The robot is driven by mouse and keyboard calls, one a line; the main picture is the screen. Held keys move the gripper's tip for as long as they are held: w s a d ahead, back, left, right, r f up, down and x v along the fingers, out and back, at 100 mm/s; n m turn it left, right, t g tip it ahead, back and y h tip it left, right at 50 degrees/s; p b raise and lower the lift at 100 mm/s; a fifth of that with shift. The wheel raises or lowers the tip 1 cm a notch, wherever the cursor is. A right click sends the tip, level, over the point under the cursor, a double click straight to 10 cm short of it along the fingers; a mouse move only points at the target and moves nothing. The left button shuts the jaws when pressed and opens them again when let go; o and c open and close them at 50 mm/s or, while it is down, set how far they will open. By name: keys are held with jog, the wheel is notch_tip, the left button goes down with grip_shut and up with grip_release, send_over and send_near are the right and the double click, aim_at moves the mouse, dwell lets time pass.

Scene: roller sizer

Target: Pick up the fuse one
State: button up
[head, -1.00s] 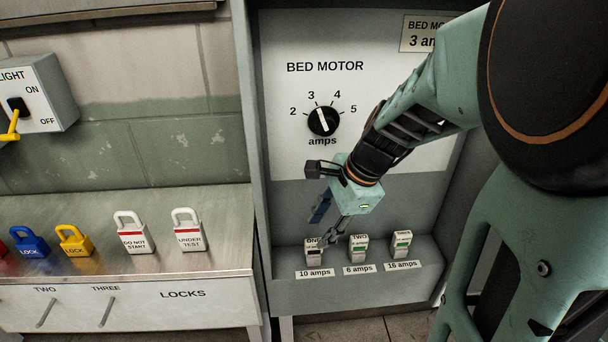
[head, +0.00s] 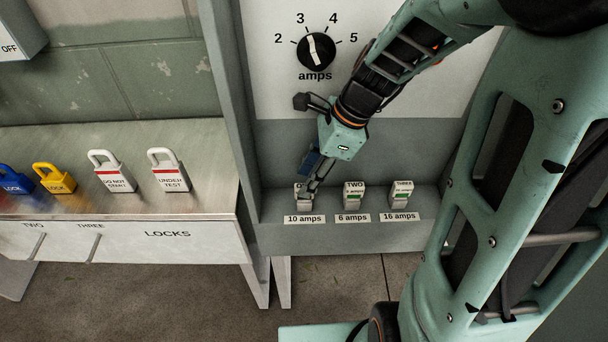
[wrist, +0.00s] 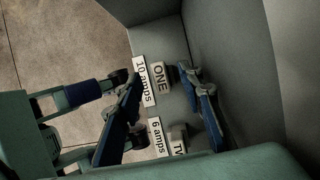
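Fuse one (head: 304,202) is a small pale block standing on the grey ledge above the "10 amps" label, partly hidden by my fingers in the head view. In the wrist view its top, marked ONE (wrist: 161,77), shows between my two blue finger pads. My gripper (head: 311,188) is open and points down at fuse one from just above. The pads stand on either side of it in the wrist view (wrist: 163,88). I cannot tell whether either pad touches it.
Fuse two (head: 354,195) and fuse three (head: 402,194) stand to the right on the same ledge (head: 330,238). The cabinet's back panel rises behind them, with a dial (head: 316,50). Several padlocks sit on the left bench (head: 212,195).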

aim_at(300, 186)
jog(key=x, duration=0.4)
jog(key=shift+a+b, duration=0.2)
jog(key=shift+b, duration=0.15)
jog(key=shift+c, duration=0.5)
grip_shut()
